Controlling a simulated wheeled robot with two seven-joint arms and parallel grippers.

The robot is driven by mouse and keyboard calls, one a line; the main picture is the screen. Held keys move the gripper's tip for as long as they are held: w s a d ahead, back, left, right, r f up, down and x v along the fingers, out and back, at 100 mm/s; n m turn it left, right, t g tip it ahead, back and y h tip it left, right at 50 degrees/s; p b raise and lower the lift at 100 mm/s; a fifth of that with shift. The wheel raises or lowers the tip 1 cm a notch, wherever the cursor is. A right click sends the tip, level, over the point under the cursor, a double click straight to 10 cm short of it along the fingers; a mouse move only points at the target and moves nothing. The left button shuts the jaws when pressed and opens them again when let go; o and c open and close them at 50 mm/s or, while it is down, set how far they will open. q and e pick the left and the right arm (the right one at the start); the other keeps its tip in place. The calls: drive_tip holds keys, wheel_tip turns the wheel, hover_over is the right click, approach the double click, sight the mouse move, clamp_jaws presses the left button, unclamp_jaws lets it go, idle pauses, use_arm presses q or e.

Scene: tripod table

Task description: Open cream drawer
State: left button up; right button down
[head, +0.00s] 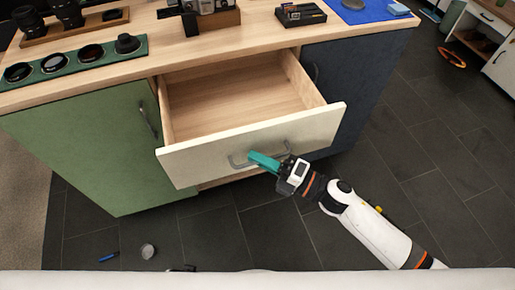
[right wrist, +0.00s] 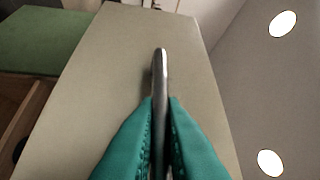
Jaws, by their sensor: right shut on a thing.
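The cream drawer (head: 200,159) stands pulled out from the cabinet, and its wooden inside (head: 235,100) looks empty. Its grey metal handle (head: 238,163) is on the front panel. My right gripper (head: 257,158), with teal fingers, is shut on the handle. In the right wrist view the teal fingers (right wrist: 163,125) press on both sides of the handle bar (right wrist: 160,70), with the cream front (right wrist: 105,75) behind it. My left gripper does not show.
A green door (head: 90,145) is left of the drawer and a dark blue door (head: 350,75) right of it. Lenses and cameras stand on the wooden top (head: 180,58). A blue pen (head: 109,257) and a small round grey thing (head: 147,251) lie on the dark tiled floor.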

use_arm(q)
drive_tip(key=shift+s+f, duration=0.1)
use_arm(e)
drive_tip(key=shift+s, duration=0.2)
drive_tip(key=c, duration=1.8)
unclamp_jaws()
drive_tip(key=shift+d, duration=0.15)
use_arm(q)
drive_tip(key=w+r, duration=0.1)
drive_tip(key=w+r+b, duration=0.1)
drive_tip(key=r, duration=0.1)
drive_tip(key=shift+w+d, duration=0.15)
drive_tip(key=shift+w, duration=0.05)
use_arm(e)
drive_tip(key=v, duration=1.2)
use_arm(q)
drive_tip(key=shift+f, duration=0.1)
use_arm(e)
drive_tip(key=shift+w, duration=0.1)
